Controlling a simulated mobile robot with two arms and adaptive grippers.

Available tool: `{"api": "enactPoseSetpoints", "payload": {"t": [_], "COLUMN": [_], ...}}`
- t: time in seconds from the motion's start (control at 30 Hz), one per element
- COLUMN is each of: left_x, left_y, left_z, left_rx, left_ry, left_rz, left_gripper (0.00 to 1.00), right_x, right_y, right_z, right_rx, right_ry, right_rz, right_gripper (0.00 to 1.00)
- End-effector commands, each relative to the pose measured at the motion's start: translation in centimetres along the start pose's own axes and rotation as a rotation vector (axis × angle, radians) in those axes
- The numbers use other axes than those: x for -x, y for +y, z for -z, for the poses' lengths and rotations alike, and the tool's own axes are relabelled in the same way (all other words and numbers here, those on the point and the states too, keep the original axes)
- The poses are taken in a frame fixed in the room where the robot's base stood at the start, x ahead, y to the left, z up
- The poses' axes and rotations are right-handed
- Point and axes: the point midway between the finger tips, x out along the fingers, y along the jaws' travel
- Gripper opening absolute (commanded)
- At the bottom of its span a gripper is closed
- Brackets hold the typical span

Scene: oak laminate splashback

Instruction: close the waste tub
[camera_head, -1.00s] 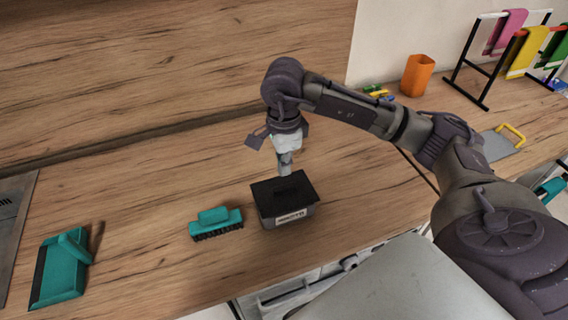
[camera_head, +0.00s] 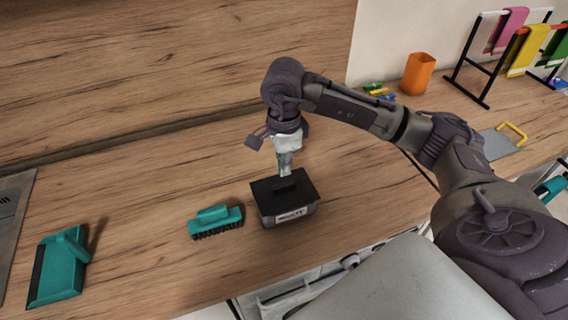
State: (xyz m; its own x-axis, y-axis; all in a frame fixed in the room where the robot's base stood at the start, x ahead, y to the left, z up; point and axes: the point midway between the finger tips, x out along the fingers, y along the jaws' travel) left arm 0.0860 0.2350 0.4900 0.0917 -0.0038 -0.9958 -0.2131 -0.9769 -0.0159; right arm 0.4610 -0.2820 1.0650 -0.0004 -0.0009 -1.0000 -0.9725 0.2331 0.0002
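The waste tub (camera_head: 287,214) is a dark box with a pale label on its front, standing upright on the wooden counter near its front edge. Its black lid (camera_head: 282,191) lies over the top and looks level. My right gripper (camera_head: 285,174) points down at the back part of the lid, with its tips at or just above the lid's handle. The fingers look close together, but whether they hold the handle is too small to tell. My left gripper is not in view.
A teal brush (camera_head: 216,221) lies just left of the tub. A teal dustpan (camera_head: 58,267) lies at far left. An orange cup (camera_head: 417,74) and a rack with coloured cloths (camera_head: 507,40) stand at back right. The counter between brush and dustpan is clear.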

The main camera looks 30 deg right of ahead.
Motion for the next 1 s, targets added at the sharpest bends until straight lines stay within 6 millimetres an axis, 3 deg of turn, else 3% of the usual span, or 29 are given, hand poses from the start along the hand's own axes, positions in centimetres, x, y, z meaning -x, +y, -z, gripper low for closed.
{"api": "enactPoseSetpoints", "payload": {"t": [1.0], "left_x": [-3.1], "left_y": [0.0], "left_z": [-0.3], "left_rx": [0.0], "left_ry": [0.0], "left_rz": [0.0], "left_gripper": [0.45], "right_x": [-3.2], "right_y": [0.0], "right_z": [0.0], "right_rx": [0.0], "right_ry": [0.0], "right_rz": [0.0], "right_gripper": [0.0]}}
